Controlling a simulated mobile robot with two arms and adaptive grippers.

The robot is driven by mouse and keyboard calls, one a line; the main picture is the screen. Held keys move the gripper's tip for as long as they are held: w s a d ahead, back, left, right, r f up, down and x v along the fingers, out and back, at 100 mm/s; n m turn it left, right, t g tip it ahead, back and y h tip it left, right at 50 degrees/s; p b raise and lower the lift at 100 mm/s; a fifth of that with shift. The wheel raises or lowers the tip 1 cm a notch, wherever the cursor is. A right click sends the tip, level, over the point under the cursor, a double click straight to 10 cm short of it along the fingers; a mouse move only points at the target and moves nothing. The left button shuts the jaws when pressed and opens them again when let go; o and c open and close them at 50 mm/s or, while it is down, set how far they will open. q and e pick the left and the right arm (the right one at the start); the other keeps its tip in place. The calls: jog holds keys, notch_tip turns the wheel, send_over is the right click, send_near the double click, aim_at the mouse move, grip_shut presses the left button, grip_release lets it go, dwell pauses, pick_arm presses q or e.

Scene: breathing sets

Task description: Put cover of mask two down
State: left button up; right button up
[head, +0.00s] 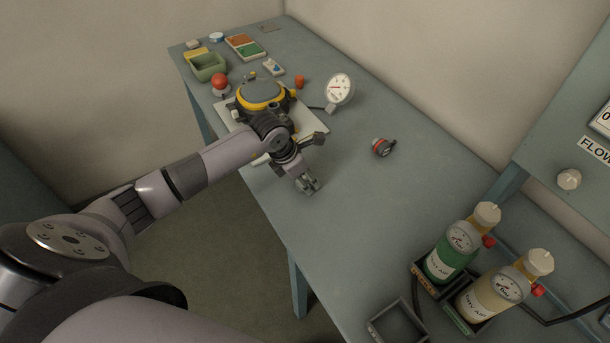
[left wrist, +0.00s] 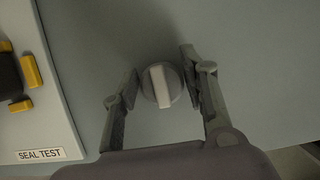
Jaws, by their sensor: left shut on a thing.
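My left gripper (head: 308,184) is low over the near edge of the table, right of the white board. In the left wrist view its fingers (left wrist: 162,82) are shut on a small round grey cover (left wrist: 174,93) with a pale raised bar across it. Whether the cover touches the table is hard to tell. A black and yellow mask (head: 262,93) sits on the white board (head: 308,128), partly hidden by my left arm. The board, labelled SEAL TEST, also shows in the left wrist view (left wrist: 30,120). My right gripper is out of view.
A grey and red round part (head: 382,147) lies on the table (head: 350,210). A dial gauge (head: 340,88) stands by the board. Green (head: 439,266) and cream (head: 482,300) bottles stand at front right. A green bin (head: 208,68) is at back left. The table's middle is mostly clear.

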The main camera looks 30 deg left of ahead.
pick_arm(q)
jog(key=shift+f, duration=0.25)
jog(key=o, duration=0.8)
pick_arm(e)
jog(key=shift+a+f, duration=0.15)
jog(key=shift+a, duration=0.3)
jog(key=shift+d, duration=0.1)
pick_arm(q)
jog(key=shift+r, duration=0.4)
jog(key=b+v, duration=0.2)
jog(key=v, duration=0.9)
jog(key=shift+s+a+r, duration=0.1)
jog(key=shift+s+r, duration=0.1)
jog(key=shift+r, duration=0.1)
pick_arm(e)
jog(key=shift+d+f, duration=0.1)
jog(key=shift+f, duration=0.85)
